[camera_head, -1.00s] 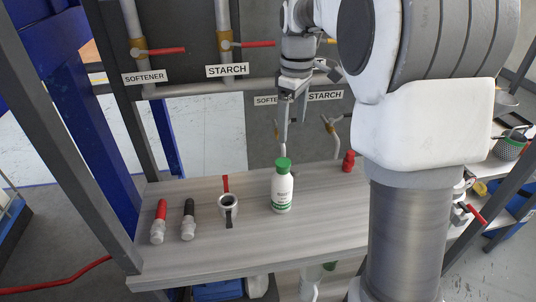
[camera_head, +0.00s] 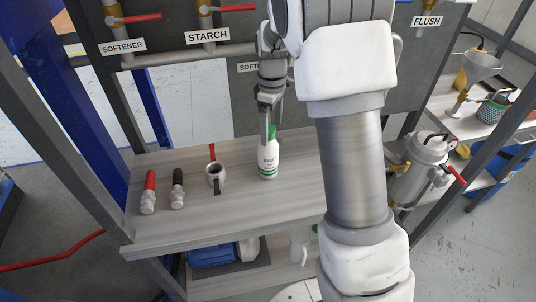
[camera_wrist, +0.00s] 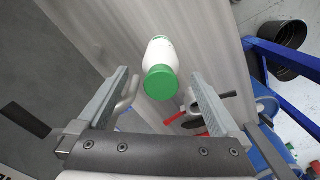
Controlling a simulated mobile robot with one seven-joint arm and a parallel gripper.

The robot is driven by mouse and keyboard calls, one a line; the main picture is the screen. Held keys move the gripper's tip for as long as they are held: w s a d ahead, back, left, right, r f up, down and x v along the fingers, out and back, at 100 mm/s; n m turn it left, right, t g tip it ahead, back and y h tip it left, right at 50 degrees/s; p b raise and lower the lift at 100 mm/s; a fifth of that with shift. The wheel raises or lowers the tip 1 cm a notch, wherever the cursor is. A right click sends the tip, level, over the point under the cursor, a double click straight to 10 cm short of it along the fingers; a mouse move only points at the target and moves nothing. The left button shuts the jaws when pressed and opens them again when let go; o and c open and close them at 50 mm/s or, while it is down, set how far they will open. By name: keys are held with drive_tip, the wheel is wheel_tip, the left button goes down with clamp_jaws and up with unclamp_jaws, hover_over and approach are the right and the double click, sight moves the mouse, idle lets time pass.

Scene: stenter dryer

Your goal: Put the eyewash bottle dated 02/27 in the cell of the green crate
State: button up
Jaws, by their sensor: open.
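A white eyewash bottle (camera_head: 268,162) with a green cap and green-marked label stands upright on the grey wooden upper shelf. Its date cannot be read. My gripper (camera_head: 266,122) is open and close above it, with a finger overlapping the cap in the head view. In the wrist view the bottle (camera_wrist: 161,70) shows cap-first between the two spread fingers (camera_wrist: 163,85), and no contact is visible. On the lower shelf another white bottle with some green (camera_head: 300,243) is partly hidden by the upper shelf. I cannot make out a green crate in either view.
A blue bin (camera_head: 212,254) is on the lower shelf. Pipes and a panel stand behind. A metal canister (camera_head: 425,160) is at right.

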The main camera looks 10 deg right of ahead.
sight(268, 152)
drive_tip(key=f, duration=0.5)
drive_tip(key=shift+a+f+p, duration=0.15)
drive_tip(key=shift+a+p, duration=0.15)
drive_tip(key=shift+p, duration=0.05)
drive_tip(key=shift+w, duration=0.1)
clamp_jaws()
